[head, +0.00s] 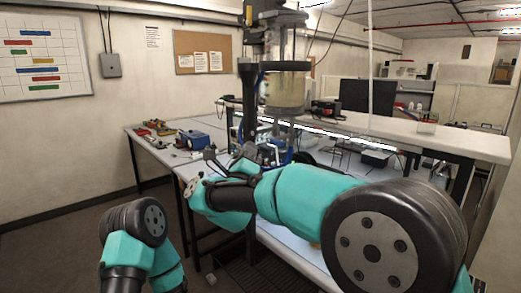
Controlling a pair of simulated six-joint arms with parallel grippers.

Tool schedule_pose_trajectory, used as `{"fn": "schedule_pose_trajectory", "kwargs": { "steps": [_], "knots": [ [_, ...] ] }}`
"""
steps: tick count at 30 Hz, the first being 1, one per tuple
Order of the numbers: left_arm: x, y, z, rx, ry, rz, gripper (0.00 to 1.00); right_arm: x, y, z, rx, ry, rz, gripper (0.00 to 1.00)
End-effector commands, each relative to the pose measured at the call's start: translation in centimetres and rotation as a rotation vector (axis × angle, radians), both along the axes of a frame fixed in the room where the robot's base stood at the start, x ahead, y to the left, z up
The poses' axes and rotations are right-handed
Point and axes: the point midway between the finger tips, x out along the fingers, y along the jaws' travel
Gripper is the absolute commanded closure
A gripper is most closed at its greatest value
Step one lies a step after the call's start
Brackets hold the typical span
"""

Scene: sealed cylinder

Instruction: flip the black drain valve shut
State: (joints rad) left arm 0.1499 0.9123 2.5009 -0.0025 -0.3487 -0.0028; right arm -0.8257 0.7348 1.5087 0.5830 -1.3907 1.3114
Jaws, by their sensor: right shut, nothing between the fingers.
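A clear cylinder (286,92) with dark bands and a black top assembly stands upright at the upper middle. A thin pipe runs down from it toward the bench. I cannot pick out the black drain valve for sure among the small dark parts below the cylinder; my right arm hides part of that area. My right gripper (210,154) is shut and empty, below and left of the cylinder, over the bench. My left arm shows only as teal and black links at the lower left; its gripper is not in view.
A white bench (160,150) holds a blue box (194,140) and several small tools at left. A raised white shelf (440,140) runs to the right behind my right arm, with a dark monitor (368,97) behind it. A black post (248,95) stands left of the cylinder.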

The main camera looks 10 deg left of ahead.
Motion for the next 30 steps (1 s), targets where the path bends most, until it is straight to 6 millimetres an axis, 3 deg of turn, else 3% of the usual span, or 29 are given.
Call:
{"fn": "schedule_pose_trajectory", "kwargs": {
  "steps": [11,25,30],
  "knots": [
    [0.0,0.0,0.0,0.0,0.0,0.0,1.0,1.1,1.3,0.4,0.282,-0.223,-0.003,1.0],
    [0.0,0.0,0.0,0.0,0.0,0.0,1.0,1.3,1.5,1.0,0.28,-0.221,-0.003,1.0],
    [0.0,0.0,0.0,0.0,0.0,0.0,1.0,1.3,1.5,2.4,0.283,-0.225,-0.002,1.0]
  ]
}}
